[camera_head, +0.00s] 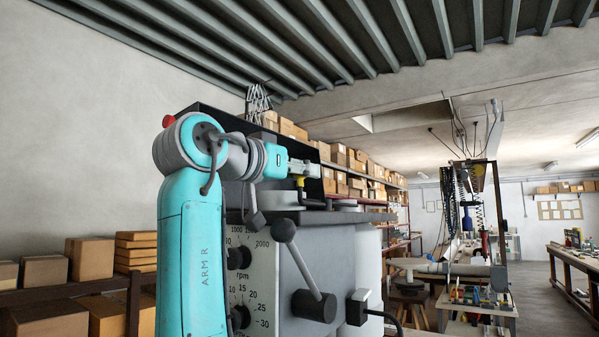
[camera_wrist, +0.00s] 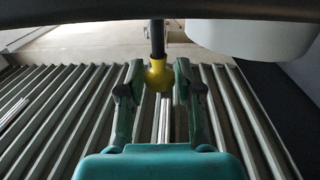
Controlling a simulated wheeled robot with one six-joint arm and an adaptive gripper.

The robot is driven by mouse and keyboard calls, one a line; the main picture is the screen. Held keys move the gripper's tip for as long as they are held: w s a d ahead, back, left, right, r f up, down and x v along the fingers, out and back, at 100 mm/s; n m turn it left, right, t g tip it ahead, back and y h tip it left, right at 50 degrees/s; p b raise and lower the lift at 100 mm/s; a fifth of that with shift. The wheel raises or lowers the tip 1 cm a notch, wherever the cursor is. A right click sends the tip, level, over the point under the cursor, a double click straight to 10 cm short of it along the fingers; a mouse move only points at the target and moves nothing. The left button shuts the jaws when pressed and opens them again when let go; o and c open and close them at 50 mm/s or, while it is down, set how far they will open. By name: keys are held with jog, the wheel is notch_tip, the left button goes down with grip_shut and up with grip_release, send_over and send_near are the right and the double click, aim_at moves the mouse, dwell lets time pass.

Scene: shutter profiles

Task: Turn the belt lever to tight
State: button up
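A lever with a yellow knob (camera_wrist: 158,76) on a black rod (camera_wrist: 157,38) shows in the wrist view. In the head view the yellow knob (camera_head: 300,182) sits just below my gripper (camera_head: 306,168), at the top of the grey machine (camera_head: 262,285). The fingers hide part of the knob there. The lever's tight and loose marks are not visible.
A second lever with a dark ball knob (camera_head: 284,230) sticks out of the machine's front, near the speed dials (camera_head: 238,257). A white round part (camera_wrist: 250,38) is close to my gripper in the wrist view. Boxes (camera_head: 90,258) fill shelves behind.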

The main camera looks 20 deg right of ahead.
jog(key=shift+o, duration=0.5)
jog(key=v, duration=1.2)
